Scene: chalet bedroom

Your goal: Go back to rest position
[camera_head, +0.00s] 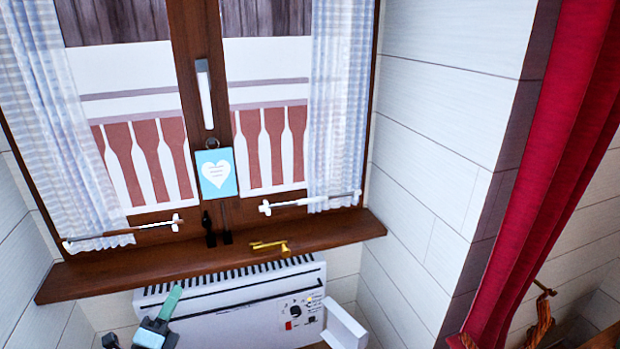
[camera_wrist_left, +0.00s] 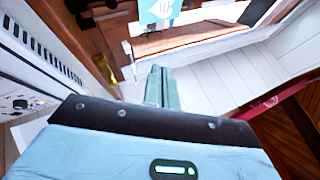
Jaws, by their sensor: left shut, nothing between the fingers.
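My left gripper (camera_head: 171,302) shows at the bottom left of the head view, with pale green fingers in front of the white heater. In the left wrist view its fingers (camera_wrist_left: 160,88) are closed together and hold nothing. My right gripper is not in view in either picture.
A wooden window sill (camera_head: 110,276) juts out above the white heater (camera_head: 235,318). A small brass object (camera_head: 270,246) lies on the sill. A blue card with a white heart (camera_head: 216,174) hangs on the window frame. A red curtain (camera_head: 545,180) hangs at the right.

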